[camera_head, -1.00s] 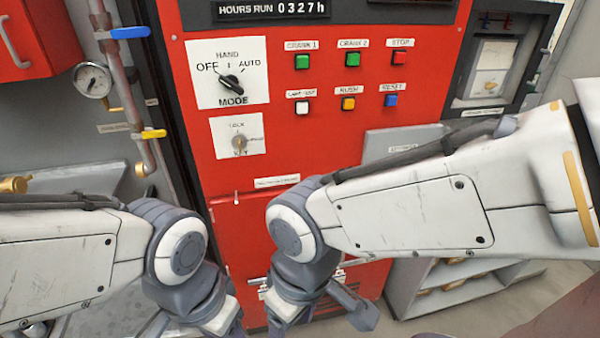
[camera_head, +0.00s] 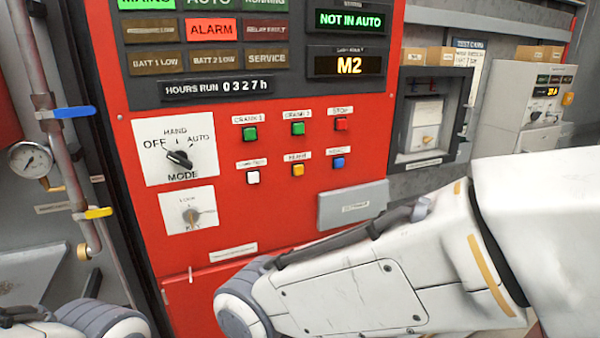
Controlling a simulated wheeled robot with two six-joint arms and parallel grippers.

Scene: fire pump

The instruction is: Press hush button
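The hush button (camera_head: 298,170) is the small yellow button in the middle of the lower row on the red panel (camera_head: 240,215). A white button (camera_head: 253,177) is to its left and a blue button (camera_head: 338,163) to its right. Nothing covers it. My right arm crosses the lower right of the view, below the buttons and apart from them. Part of my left arm shows at the bottom left. Both grippers are below the picture's edge.
Green (camera_head: 250,133) and red (camera_head: 341,124) buttons form the row above. A mode knob (camera_head: 179,157) and a key switch (camera_head: 191,215) are at the left. A grey box (camera_head: 352,205) juts out below the buttons. Pipes with a gauge (camera_head: 31,159) stand at the far left.

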